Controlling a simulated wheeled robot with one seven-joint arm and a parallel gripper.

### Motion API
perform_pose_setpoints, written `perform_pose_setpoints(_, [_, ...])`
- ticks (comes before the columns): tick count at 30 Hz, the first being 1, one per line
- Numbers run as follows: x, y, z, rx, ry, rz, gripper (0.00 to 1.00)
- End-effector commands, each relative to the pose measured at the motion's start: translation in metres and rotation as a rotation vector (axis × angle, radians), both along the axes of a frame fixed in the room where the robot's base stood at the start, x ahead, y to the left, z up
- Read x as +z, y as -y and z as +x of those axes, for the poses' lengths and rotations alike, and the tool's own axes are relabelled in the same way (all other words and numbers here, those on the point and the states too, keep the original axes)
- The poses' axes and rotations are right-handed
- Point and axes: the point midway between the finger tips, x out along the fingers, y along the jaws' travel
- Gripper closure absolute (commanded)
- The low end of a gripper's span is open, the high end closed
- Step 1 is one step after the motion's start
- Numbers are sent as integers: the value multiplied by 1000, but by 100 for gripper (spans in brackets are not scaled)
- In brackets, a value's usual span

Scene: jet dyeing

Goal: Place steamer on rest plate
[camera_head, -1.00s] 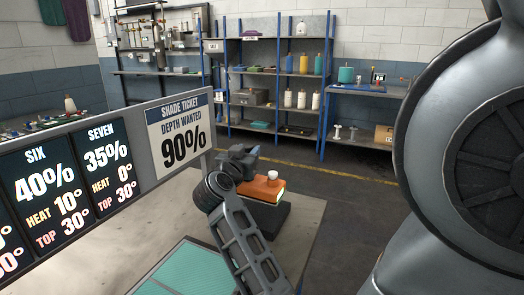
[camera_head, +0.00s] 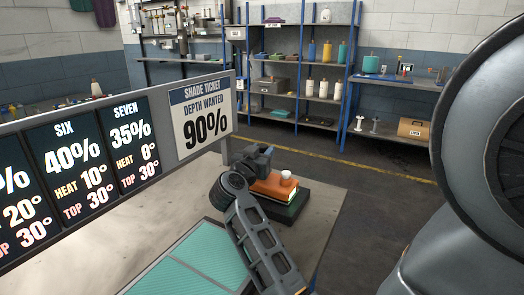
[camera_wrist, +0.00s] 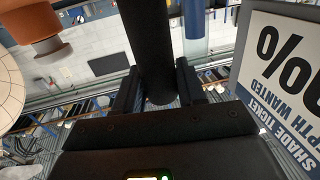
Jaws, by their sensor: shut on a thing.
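The steamer (camera_head: 274,186) has an orange-brown body with a white cap on top. In the head view it is at or just above a dark rest plate (camera_head: 288,207) near the table's far right corner. I cannot tell whether they touch. My gripper (camera_head: 256,160) is at the steamer's left end. In the wrist view my gripper (camera_wrist: 157,92) is shut on a black bar-like handle (camera_wrist: 148,40), which seems to be the steamer's. An orange-brown part (camera_wrist: 30,22) shows at upper left there. The contact between fingers and handle is partly hidden in the head view.
A shade ticket board (camera_head: 205,120) stands close behind and left of my gripper, and shows at the right in the wrist view. A teal panel (camera_head: 195,262) lies on the near table (camera_head: 318,225). Shelves (camera_head: 300,95) stand along the back wall, beyond open floor.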

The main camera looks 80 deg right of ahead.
Motion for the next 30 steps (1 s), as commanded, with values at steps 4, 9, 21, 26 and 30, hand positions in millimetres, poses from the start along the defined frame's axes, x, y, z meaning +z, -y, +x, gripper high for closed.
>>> perform_pose_setpoints(4, [-2, 0, 0, 0, -1, 0, 56])
perform_pose_setpoints(9, [-2, 0, 0, 0, -1, 0, 40])
perform_pose_setpoints(21, [0, -2, 1, 1, 0, 1, 34])
perform_pose_setpoints(26, [0, -26, 4, 3, -3, 1, 34])
perform_pose_setpoints(30, [0, -56, 9, 4, -2, 1, 34])
